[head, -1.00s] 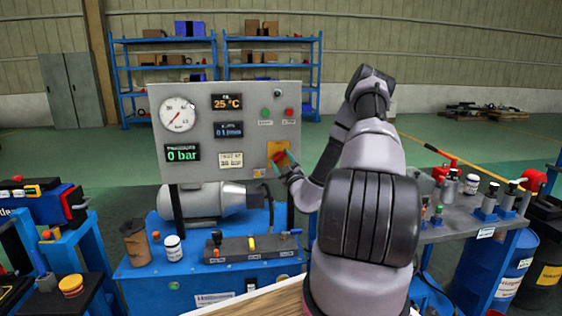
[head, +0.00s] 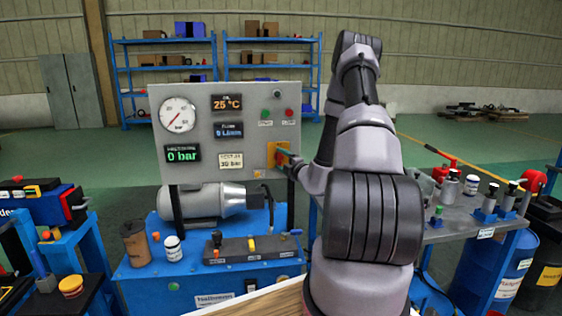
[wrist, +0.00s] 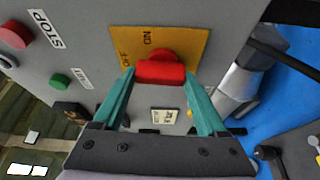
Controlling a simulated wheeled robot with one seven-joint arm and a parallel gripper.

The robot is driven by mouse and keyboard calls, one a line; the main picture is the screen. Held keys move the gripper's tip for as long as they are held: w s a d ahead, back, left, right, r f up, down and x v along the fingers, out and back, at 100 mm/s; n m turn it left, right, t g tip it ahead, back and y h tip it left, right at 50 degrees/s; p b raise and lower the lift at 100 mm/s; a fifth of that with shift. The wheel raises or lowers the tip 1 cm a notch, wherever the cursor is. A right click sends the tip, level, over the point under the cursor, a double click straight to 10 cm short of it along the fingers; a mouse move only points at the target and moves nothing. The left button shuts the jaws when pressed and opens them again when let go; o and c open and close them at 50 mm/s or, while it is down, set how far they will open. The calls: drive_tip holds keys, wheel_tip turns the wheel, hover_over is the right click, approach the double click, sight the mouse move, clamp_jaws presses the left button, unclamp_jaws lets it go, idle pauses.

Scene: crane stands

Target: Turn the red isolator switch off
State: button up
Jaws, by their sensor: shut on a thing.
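The red isolator switch (wrist: 160,70) sits on a yellow plate (wrist: 188,42) marked ON and OFF. In the wrist view its red handle lies crosswise between my two teal fingers, with ON above it and OFF to its left; I cannot tell which mark it points to. My gripper (wrist: 160,88) is shut on this handle. In the head view the yellow plate (head: 271,150) is at the lower right of the grey panel (head: 235,100). My gripper (head: 286,155) is against it there and hides most of the switch.
A green button (wrist: 60,81) and a red STOP button (wrist: 14,34) are on the same panel, clear of my fingers. A silver motor (head: 205,202) is below the panel. A blue bench with valves (head: 470,215) stands to the right of my arm.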

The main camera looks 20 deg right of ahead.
drive_tip(key=shift+n, duration=0.5)
drive_tip(key=o, duration=1.3)
drive_tip(key=s+d, duration=0.1)
drive_tip(key=s, duration=0.9)
drive_tip(key=shift+s, duration=0.4)
drive_tip(key=shift+d, duration=0.1)
